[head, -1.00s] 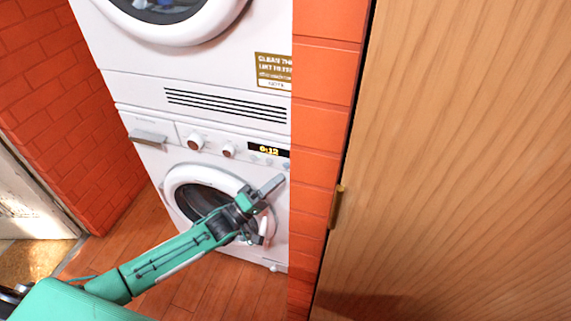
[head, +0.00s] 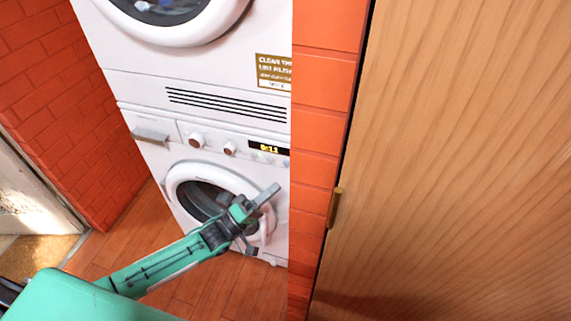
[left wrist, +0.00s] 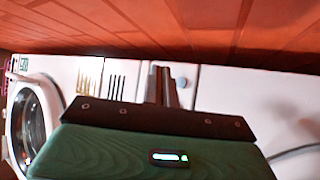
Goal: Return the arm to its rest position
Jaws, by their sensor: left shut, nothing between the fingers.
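My left arm comes in from the lower left of the head view. Its left gripper (head: 270,191) is in front of the lower washing machine (head: 160,160), over the right side of its round door (head: 182,178). The fingers are together with nothing between them and point up and right. In the left wrist view the closed fingers (left wrist: 164,80) stand up beyond the green gripper body. I cannot tell whether the gripper touches the door. My right gripper is in neither view.
A second machine (head: 200,60) is stacked above the lower one. An orange tiled pillar (head: 320,110) and a wooden cabinet door (head: 460,150) with a brass handle (head: 335,207) stand at the right. A brick wall (head: 60,100) is at the left, with wooden floor (head: 195,285) below.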

